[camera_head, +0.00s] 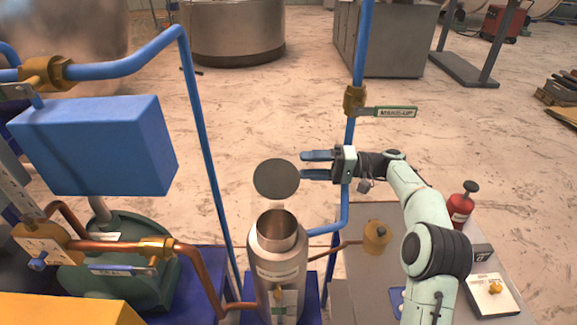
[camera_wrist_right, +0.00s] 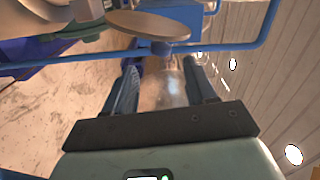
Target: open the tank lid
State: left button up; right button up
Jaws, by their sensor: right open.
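The tank (camera_head: 278,268) is a metal cylinder standing upright at the lower middle of the head view, and its round mouth is uncovered. The lid, a flat grey disc (camera_head: 276,179), is raised above and behind the mouth, apart from the rim in the picture. A disc that looks like the lid also shows near the top of the right wrist view (camera_wrist_right: 147,25). My right gripper (camera_head: 305,165) is open just to the right of the lid, its fingers pointing left. No grip on the lid shows. My left gripper is not in view.
A blue vertical pipe (camera_head: 354,146) with a brass valve (camera_head: 355,100) stands close to my right gripper. A blue box (camera_head: 97,145) and copper pipes (camera_head: 195,268) are at left. A red bottle (camera_head: 461,206) stands on the grey table (camera_head: 355,270) at right.

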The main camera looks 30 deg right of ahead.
jog(key=v, duration=0.4)
jog(key=shift+s+d, duration=0.15)
jog(key=shift+d, duration=0.25)
